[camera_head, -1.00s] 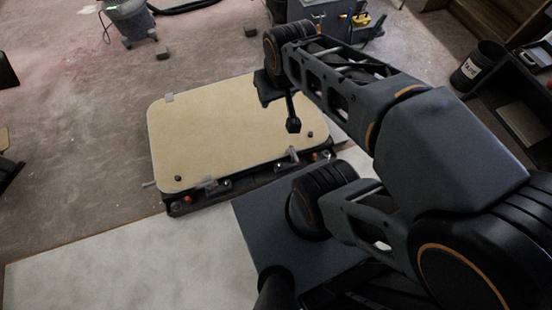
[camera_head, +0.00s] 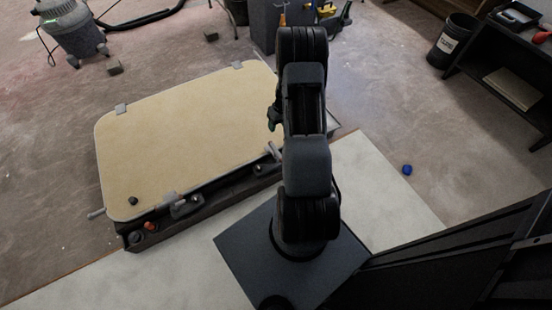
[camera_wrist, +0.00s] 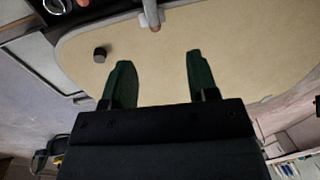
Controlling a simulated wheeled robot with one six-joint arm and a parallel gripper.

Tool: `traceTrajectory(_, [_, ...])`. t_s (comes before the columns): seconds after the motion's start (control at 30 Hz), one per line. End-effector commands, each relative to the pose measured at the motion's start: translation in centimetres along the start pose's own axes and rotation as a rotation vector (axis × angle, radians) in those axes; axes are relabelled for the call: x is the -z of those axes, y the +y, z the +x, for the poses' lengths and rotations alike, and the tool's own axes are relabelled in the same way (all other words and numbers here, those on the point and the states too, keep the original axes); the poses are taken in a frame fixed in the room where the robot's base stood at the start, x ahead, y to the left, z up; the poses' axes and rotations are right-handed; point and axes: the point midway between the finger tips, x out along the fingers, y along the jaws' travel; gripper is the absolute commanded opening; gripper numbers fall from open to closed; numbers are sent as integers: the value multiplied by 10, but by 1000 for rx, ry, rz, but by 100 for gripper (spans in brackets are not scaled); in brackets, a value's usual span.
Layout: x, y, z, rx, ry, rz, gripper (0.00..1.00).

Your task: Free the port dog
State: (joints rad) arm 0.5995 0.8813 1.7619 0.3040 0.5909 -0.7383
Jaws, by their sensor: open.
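A beige hatch panel (camera_head: 185,130) lies in a dark frame (camera_head: 200,205) on the floor. A grey dog lever (camera_head: 96,213) sticks out at its left corner and another grey dog lever (camera_head: 272,150) stands at its right near edge. I cannot tell from the pictures which is the port one. My gripper (camera_head: 273,115) is partly hidden behind my arm at the panel's right edge. In the wrist view my gripper (camera_wrist: 158,60) is open and empty over the panel. A light grey lever (camera_wrist: 151,14) lies ahead of its fingers, apart from them, and a black knob (camera_wrist: 100,54) is beside the left finger.
Grey clips (camera_head: 121,108) sit on the panel's edge. Orange-marked fittings (camera_head: 150,226) line the near side of the frame. A bin (camera_head: 452,42) and a shelf (camera_head: 510,85) stand at the right. A small blue object (camera_head: 407,169) lies on the floor. A vacuum (camera_head: 70,30) stands at the far left.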

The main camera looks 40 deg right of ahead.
Motion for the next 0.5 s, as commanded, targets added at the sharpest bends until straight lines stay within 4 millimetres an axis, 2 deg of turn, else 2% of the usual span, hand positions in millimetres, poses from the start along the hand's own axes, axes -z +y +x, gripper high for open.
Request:
traceTrajectory(0.03, [-4,9,21,6,-5,8,54])
traceTrajectory(0.2, [-9,21,49,15,-12,15,54])
traceTrajectory(0.37, [-10,22,74,16,-14,14,54])
traceTrajectory(0.5, [-11,21,101,16,-14,14,54])
